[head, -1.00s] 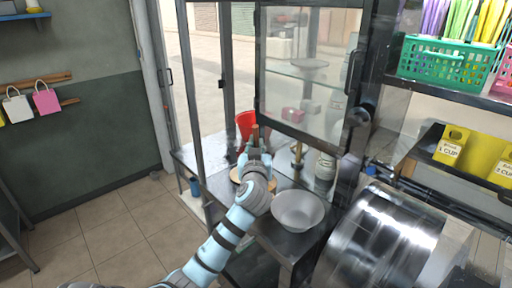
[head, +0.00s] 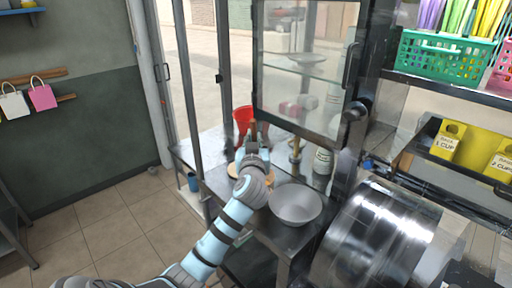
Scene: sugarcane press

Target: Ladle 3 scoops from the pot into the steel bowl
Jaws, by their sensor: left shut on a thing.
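The steel bowl (head: 295,205) stands empty-looking on the metal counter, just right of my left arm. My left gripper (head: 255,140) reaches over the counter, left of and behind the bowl. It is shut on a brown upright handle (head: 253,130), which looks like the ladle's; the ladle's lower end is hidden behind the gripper. A round tan rim (head: 236,170) shows under my left wrist; my arm covers most of it, so I cannot tell whether it is the pot. My right gripper does not show.
A red container (head: 243,116) stands behind my gripper. A glass-panelled cabinet (head: 300,75) frames the counter (head: 215,183), with a white bottle (head: 322,162) inside. A large shiny metal drum (head: 370,240) is at the right. Yellow cup boxes (head: 448,140) and a green basket (head: 440,52) sit on shelves.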

